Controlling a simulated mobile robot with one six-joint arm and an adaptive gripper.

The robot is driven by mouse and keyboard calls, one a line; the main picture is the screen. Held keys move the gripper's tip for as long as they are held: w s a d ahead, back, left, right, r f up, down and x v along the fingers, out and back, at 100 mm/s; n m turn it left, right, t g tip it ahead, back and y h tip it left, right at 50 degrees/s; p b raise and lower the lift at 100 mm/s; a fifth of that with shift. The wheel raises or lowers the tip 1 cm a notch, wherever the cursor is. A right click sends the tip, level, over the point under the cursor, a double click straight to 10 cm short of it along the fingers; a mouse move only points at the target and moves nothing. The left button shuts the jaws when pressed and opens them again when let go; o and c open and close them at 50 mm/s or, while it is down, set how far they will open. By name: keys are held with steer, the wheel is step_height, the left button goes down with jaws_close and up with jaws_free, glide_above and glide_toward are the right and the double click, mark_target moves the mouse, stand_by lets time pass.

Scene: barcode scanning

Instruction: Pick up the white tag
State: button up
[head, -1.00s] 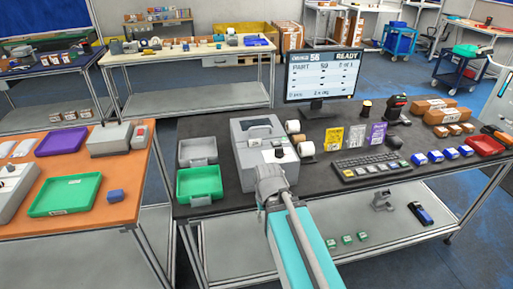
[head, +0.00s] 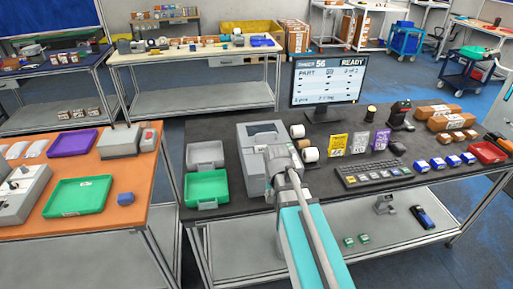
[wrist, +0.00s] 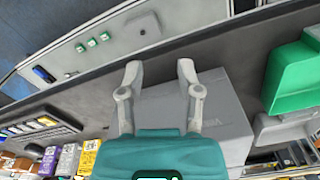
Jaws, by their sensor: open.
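I cannot make out a loose white tag for certain in the views now. The grey label printer (head: 257,138) stands on the dark bench, and my gripper (head: 281,163) is in front of it, covering part of its front. In the wrist view my gripper (wrist: 159,70) has its two fingers spread apart with nothing between them. The grey printer casing (wrist: 205,115) lies below and beyond the fingers. Whether the fingers touch the printer cannot be told.
A green tray (head: 207,187) is left of the printer. White rolls (head: 310,154), yellow (head: 337,145), pale grey (head: 359,145) and purple (head: 380,139) packets, a keyboard (head: 372,173) and a monitor (head: 328,83) are to its right. The bench's front edge runs below the printer.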

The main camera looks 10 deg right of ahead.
steer(key=w+r+m+p, duration=1.4)
steer(key=w+r+p, duration=0.3)
steer(key=w, duration=0.6)
steer(key=shift+r, duration=0.8)
steer(key=shift+f, duration=0.15)
step_height(320, 180, down, 8)
steer(key=b, duration=0.8)
steer(key=shift+f+b, duration=0.15)
steer(key=shift+b, duration=0.15)
steer(key=shift+f+b, duration=2.6)
